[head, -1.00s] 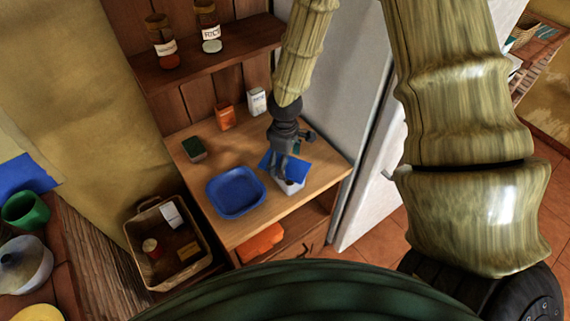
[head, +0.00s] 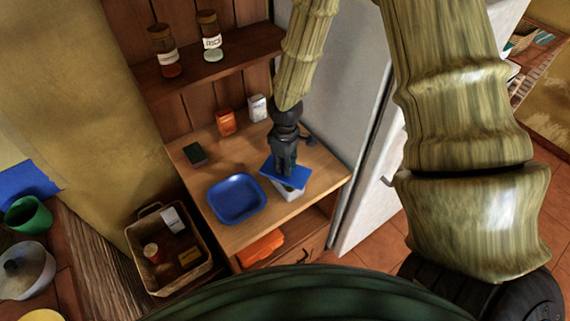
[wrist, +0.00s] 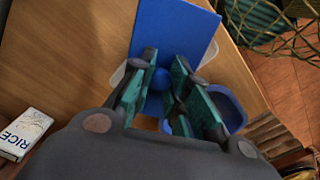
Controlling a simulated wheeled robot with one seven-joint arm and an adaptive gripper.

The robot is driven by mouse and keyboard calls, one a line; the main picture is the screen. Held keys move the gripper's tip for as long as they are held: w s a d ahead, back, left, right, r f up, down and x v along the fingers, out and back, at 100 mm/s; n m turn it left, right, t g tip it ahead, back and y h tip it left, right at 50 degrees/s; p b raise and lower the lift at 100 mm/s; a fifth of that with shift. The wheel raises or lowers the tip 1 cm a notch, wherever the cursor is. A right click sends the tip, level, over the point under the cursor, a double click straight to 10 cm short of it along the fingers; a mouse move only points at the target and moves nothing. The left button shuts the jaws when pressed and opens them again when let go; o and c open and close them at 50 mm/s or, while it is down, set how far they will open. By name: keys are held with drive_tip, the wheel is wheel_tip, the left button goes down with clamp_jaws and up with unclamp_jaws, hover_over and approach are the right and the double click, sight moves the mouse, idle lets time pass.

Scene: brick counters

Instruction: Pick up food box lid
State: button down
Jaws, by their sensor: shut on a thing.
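The food box lid is a flat blue square plate with a small round knob (wrist: 160,78). In the head view the blue lid (head: 297,181) sits over a small white food box (head: 290,194) on the wooden counter. My gripper (head: 284,170) points down onto the lid. In the wrist view my gripper (wrist: 162,92) has its teal-padded fingers closed around the knob, and the lid (wrist: 172,32) spreads out beyond them. Pale corners of the box (wrist: 117,76) show beside the lid. I cannot tell whether the lid touches the box.
A blue bowl (head: 236,199) stands left of the box. A dark sponge-like block (head: 195,154), an orange carton (head: 226,122) and a white rice carton (head: 258,107) stand farther back. A shelf with jars (head: 210,38) is above; a white fridge (head: 335,110) is at right.

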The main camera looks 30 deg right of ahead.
wheel_tip(320, 180, up, 2)
drive_tip(key=shift+r+p, duration=0.1)
drive_tip(key=shift+p, duration=0.5)
drive_tip(key=shift+s+a, duration=0.15)
drive_tip(key=shift+s, duration=0.1)
drive_tip(key=s+a+r+p, duration=0.1)
drive_tip(key=s+a+p, duration=0.1)
drive_tip(key=s, duration=1.3)
drive_tip(key=shift+a+r, duration=0.3)
